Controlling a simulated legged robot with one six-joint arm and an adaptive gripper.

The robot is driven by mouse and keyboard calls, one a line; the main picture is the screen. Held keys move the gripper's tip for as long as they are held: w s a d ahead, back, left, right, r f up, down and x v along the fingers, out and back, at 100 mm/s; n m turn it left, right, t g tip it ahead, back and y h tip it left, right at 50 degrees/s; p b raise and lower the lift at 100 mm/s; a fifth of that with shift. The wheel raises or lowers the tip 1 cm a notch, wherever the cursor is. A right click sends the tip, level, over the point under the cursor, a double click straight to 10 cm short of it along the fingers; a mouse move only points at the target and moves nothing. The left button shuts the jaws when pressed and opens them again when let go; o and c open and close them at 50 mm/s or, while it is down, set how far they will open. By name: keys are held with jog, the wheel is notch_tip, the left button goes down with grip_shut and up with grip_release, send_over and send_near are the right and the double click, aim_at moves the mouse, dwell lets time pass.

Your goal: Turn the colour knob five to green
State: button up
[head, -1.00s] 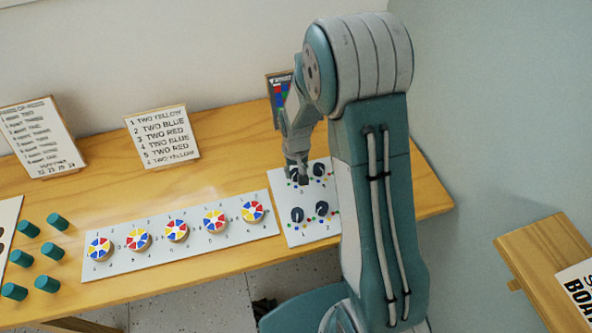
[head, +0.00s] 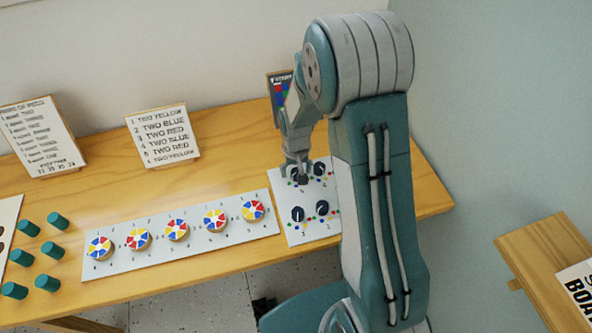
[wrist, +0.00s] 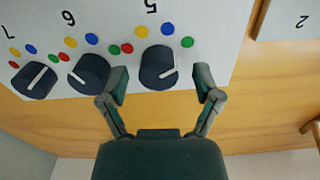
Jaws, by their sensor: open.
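Colour knob five (wrist: 156,66) is a dark round knob with a white pointer line, under an upside-down 5 in the wrist view. Red, yellow, blue and green dots curve around it; the green dot (wrist: 187,42) is at its right. The pointer slants right and slightly up, roughly to the green side. My gripper (wrist: 160,84) is open, one finger on each side of knob five, with visible gaps. In the head view my gripper (head: 303,181) is over the white knob panel (head: 290,238), partly hiding an upper knob.
Knob six (wrist: 88,73) is close beside my left finger, with another knob (wrist: 34,80) farther left. A strip of colour wheels (head: 160,257) lies left of the panel. Teal cylinders (head: 47,284) and instruction signs (head: 163,135) are farther left. My arm hides the panel's right side.

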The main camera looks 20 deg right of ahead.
aim_at(296, 171)
notch_tip(296, 171, up, 12)
dwell(0.4)
jog(key=shift+a+f, duration=0.1)
jog(key=s+r+t, duration=0.5)
jog(key=s+r, duration=1.2)
jog(key=s, duration=0.4)
jog(key=shift+n+t, duration=0.3)
jog(key=shift+n, duration=0.1)
jog(key=shift+d, duration=0.2)
